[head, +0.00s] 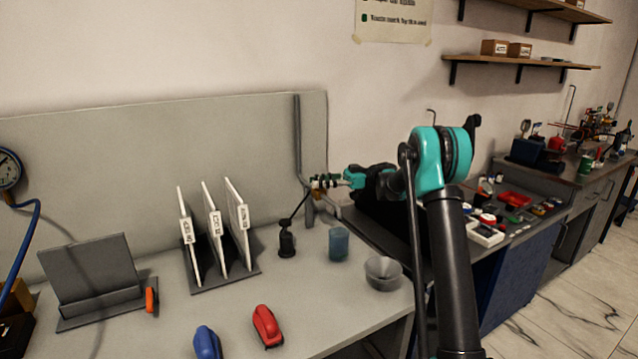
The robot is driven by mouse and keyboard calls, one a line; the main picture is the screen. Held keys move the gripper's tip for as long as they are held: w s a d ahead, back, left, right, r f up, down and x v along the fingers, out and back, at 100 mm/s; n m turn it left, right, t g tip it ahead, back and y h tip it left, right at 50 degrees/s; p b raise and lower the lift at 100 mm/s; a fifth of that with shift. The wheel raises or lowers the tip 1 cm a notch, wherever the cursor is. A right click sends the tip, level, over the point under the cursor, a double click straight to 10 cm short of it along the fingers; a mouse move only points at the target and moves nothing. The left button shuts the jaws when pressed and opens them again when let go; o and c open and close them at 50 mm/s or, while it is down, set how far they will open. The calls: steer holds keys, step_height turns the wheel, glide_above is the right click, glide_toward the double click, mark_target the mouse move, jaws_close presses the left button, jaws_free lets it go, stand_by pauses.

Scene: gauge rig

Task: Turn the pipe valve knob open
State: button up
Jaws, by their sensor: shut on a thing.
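A grey pipe (298,135) runs up the front of the grey back panel and bends at its lower end near the bench top. My gripper (324,181) reaches in from the right, its fingertips at the pipe's valve. The jaws are shut on the valve knob, which is mostly hidden between the fingers. The knob is small in this view, and its turn angle cannot be made out.
A black stand (287,243) with a thin rod, a blue cup (339,244) and a grey bowl (383,272) stand below my gripper. A rack holds white panels (214,235) to the left. Red (267,326) and blue (207,343) objects lie in front.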

mark_target(319, 179)
steer(key=shift+n+g+h, duration=0.5)
steer(key=shift+n+g, duration=0.3)
steer(key=shift+g, duration=0.7)
steer(key=o, duration=1.2)
step_height(319, 179, up, 10)
